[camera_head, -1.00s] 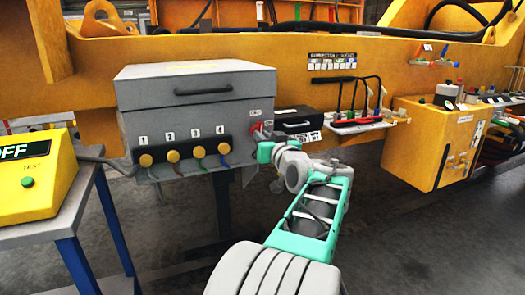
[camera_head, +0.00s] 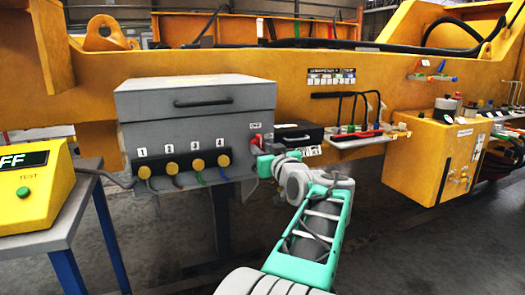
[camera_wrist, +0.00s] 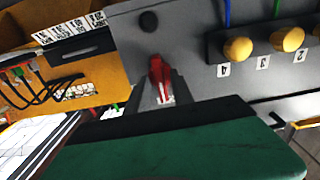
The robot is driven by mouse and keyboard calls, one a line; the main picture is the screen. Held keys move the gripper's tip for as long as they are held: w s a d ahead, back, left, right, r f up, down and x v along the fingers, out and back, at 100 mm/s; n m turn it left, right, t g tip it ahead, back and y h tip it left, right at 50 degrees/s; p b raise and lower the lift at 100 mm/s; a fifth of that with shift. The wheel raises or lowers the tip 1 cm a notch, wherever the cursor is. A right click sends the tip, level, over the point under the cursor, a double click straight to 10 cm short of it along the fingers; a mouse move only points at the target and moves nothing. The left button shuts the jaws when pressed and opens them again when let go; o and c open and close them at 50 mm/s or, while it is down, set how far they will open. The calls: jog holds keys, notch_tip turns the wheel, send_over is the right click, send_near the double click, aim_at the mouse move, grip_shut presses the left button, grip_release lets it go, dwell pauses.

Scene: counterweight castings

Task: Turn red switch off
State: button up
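The red switch (camera_head: 256,140) is on the right part of the front of a grey box (camera_head: 190,105), beside a small white label. In the wrist view, which is turned nearly upside down, the red switch (camera_wrist: 157,75) stands out from the box front near the middle. My gripper (camera_head: 264,162) is at the switch, just below and right of it in the head view. In the wrist view, grey finger-like edges of my gripper (camera_wrist: 160,98) lie on both sides of the red handle. Whether they touch or grip it is unclear. My green and black hand fills the bottom.
Several yellow knobs (camera_head: 171,167) with numbered labels line the box's lower front. A black case (camera_head: 299,134) and a shelf with cables (camera_head: 357,137) are to the right. A yellow test unit (camera_head: 35,190) stands on a table at left. The floor below is open.

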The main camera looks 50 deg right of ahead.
jog(key=shift+o, duration=0.4)
jog(key=v, duration=0.8)
jog(key=shift+p, duration=0.35)
jog(key=shift+w, duration=0.1)
